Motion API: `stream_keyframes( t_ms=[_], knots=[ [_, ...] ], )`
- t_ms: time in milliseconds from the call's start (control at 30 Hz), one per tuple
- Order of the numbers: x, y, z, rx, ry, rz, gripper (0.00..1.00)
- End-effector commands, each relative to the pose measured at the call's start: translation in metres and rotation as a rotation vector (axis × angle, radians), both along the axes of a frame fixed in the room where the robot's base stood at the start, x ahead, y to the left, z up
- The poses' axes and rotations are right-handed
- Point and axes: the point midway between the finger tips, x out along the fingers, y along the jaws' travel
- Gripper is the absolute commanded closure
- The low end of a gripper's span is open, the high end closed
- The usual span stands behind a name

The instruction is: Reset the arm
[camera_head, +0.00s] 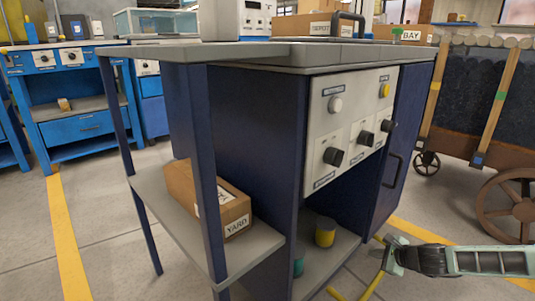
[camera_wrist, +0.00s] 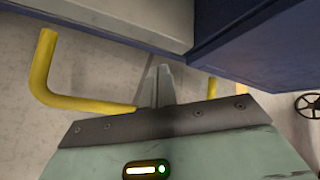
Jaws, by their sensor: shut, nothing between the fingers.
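My gripper (camera_head: 388,257) is at the lower right in the head view, low in front of the dark blue workbench (camera_head: 255,135). My pale green arm reaches in from the right edge. In the wrist view, the narrow grey fingers of my gripper (camera_wrist: 160,84) are together and hold nothing. They point toward the gap beside a dark blue panel (camera_wrist: 265,45) and a grey slab edge (camera_wrist: 130,18). I cannot tell whether the fingertips touch anything.
A yellow bent bar (camera_wrist: 45,75) is close to my gripper. The workbench has a knob panel (camera_head: 350,125), a side shelf with a YARD box (camera_head: 235,214), and a lower shelf with a yellow-topped can (camera_head: 325,232). A wheeled cart (camera_head: 490,130) stands right.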

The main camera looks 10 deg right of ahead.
Motion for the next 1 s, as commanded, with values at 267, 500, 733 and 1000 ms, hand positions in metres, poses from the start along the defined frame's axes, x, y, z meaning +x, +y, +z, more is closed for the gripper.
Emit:
stream_keyframes(
  t_ms=[267,500,733,1000],
  knots=[
    [-0.04,0.066,0.031,-0.29,0.017,0.495,1.0],
    [-0.087,0.09,0.069,-0.553,0.054,0.905,1.0],
    [-0.126,0.092,0.125,-0.79,0.089,1.213,1.0],
    [-0.171,0.092,0.207,-1.036,0.107,1.464,1.0]
  ],
)
